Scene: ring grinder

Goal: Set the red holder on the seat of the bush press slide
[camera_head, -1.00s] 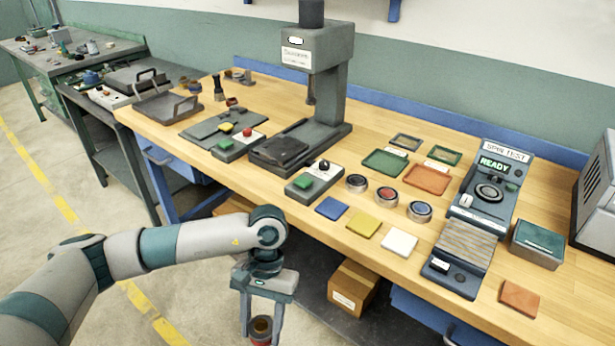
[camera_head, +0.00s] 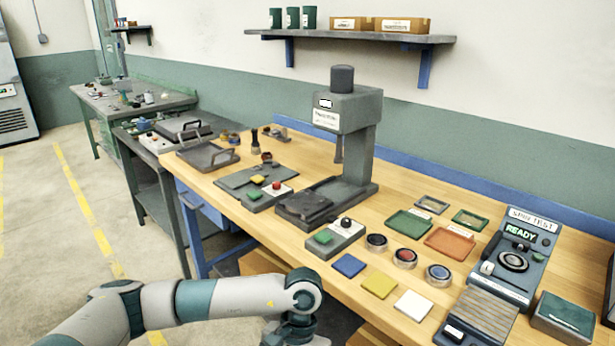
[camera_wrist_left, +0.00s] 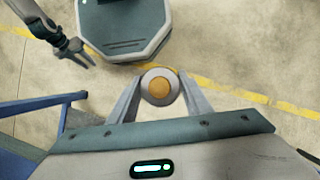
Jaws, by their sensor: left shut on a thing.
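My left gripper (camera_wrist_left: 159,92) is shut on a round part, the holder (camera_wrist_left: 159,88). In the left wrist view the holder shows from its end as a grey ring with an orange middle; its red side is hidden there. Bare floor lies below it. In the head view the left gripper and holder are below the frame. The grey press (camera_head: 352,130) stands on the wooden bench. Its dark slide (camera_head: 304,203) lies at its foot; I cannot make out the seat clearly. My right gripper (camera_wrist_left: 77,52) hangs empty in the left wrist view, its fingers apart.
On the bench (camera_head: 333,269) in front of the press is a box with a green button (camera_head: 322,237). Several round cups, coloured squares and trays lie to its right, then the spin tester (camera_head: 513,262). A plate with handles (camera_head: 208,155) stands left.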

